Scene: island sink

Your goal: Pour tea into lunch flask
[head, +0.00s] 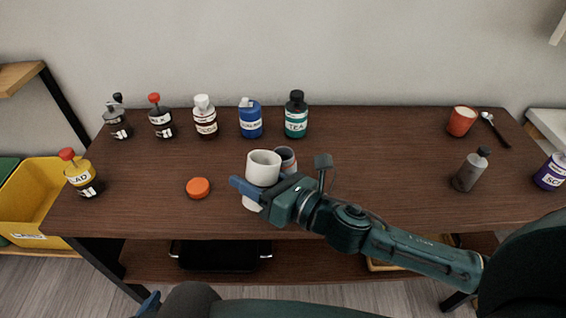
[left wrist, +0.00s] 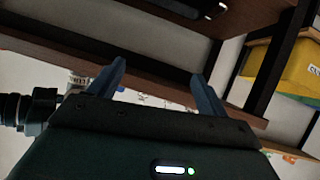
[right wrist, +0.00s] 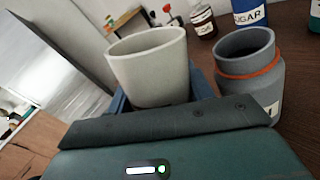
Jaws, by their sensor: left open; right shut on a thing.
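A white cup (head: 263,165) is gripped by my right gripper (head: 258,188). It looks close to upright in the head view and shows large in the right wrist view (right wrist: 147,72); its contents are hidden. A grey flask (head: 287,158) stands open just behind and right of it, partly hidden. In the right wrist view the flask (right wrist: 247,85) has an orange ring below its mouth. An orange lid (head: 198,188) lies on the table to the left. A teal bottle labelled TEA (head: 296,118) stands at the back. My left gripper (left wrist: 160,85) is open and empty, low beside the table.
Several labelled bottles, including a blue one (head: 251,121), line the back of the brown table (head: 375,150). A yellow-bodied bottle (head: 83,178) stands at the left edge. A grey bottle (head: 468,174), orange cup (head: 461,121) and spoon (head: 496,129) are at right. The table centre-right is clear.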

